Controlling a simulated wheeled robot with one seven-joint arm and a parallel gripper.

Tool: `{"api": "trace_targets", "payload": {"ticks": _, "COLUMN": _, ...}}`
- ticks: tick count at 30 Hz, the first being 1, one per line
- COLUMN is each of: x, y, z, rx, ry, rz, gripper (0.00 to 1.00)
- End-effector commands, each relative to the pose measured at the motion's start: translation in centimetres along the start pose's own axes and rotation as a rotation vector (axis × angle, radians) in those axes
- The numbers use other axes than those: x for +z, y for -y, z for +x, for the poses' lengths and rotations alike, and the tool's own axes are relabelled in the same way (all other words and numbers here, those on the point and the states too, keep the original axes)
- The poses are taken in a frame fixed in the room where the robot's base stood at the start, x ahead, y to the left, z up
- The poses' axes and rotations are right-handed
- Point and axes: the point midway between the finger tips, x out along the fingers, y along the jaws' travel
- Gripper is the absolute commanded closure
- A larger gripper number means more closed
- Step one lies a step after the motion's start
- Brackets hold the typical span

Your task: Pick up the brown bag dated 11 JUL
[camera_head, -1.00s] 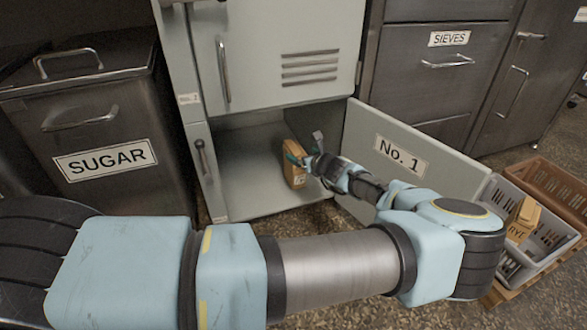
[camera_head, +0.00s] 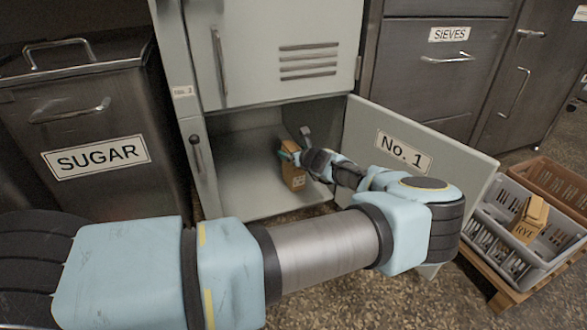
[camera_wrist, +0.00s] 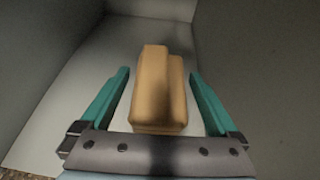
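A brown bag (camera_head: 293,179) stands upright inside the open lower compartment, near its right side. Small dark marks show low on its front, too small to read as a date. In the wrist view the bag (camera_wrist: 158,90) stands between the two teal fingers of my gripper (camera_wrist: 160,85), with a gap on each side. The fingers are open and not touching it. In the head view my gripper (camera_head: 290,156) is at the upper part of the bag and partly covers it.
The No. 1 door (camera_head: 362,135) hangs open to the right of the compartment (camera_head: 235,195), close beside my arm. A grey crate (camera_head: 492,222) at the right holds a brown bag marked RYE (camera_head: 529,220). A SUGAR bin (camera_head: 95,125) stands at the left.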

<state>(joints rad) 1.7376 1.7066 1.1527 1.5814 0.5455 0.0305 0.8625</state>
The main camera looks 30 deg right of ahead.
Motion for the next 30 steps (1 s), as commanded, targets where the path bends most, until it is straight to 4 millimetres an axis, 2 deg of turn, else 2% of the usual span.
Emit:
{"api": "trace_targets", "payload": {"ticks": 2, "x": -0.01, "y": -0.01, "z": -0.01, "rx": 0.0, "ry": 0.0, "rz": 0.0, "gripper": 0.15}}
{"api": "trace_targets", "payload": {"ticks": 24, "x": -0.05, "y": -0.03, "z": -0.02, "rx": 0.001, "ry": 0.0, "rz": 0.0, "gripper": 0.98}}
{"api": "trace_targets", "payload": {"ticks": 30, "x": -0.06, "y": -0.03, "z": -0.02, "rx": 0.001, "ry": 0.0, "rz": 0.0, "gripper": 1.0}}
